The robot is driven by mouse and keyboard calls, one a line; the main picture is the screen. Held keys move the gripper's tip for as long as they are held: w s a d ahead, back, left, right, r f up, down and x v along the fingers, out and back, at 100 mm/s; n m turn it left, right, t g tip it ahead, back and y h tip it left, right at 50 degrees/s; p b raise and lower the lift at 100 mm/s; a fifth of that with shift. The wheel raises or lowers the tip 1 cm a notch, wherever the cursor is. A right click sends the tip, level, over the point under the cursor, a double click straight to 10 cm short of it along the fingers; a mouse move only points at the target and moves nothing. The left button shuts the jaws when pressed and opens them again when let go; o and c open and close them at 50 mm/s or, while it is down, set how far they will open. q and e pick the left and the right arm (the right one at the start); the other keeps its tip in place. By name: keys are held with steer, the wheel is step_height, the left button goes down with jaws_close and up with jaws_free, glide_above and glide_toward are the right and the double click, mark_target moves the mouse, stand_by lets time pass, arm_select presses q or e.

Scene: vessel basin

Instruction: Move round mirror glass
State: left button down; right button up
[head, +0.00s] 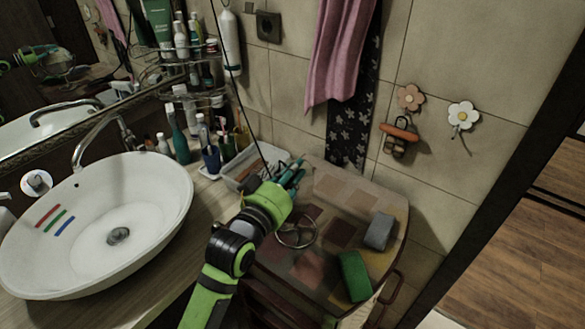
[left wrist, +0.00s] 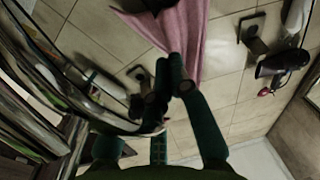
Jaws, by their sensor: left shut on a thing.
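My left gripper (head: 291,177) is above the back left part of the patterned cabinet top, with its teal fingers toward the wall. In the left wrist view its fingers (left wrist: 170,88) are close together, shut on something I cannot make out. A round, thin-rimmed, glassy ring (head: 297,234) shows over the cabinet top, beside my forearm and below the fingers. It may be the round mirror glass; I cannot tell whether it lies flat or touches the gripper. My right gripper is not in view.
The white basin (head: 145,205) stands left. A tray (head: 245,170) and bottles (head: 180,135) stand behind. A green sponge (head: 355,276) and a grey block (head: 380,231) lie on the cabinet top (head: 348,185). A pink towel (head: 340,50) hangs on the wall.

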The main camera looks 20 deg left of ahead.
arm_select(q)
steer(key=shift+m, duration=0.3)
steer(key=c, duration=1.2)
jaws_free()
steer(key=shift+d, duration=0.1)
steer(key=s, duration=0.4)
steer(key=s+a, duration=0.1)
steer(key=s, duration=0.3)
steer(key=s+a, duration=0.1)
steer(key=s, duration=0.3)
steer(key=shift+a, duration=0.25)
steer(key=shift+w, duration=0.1)
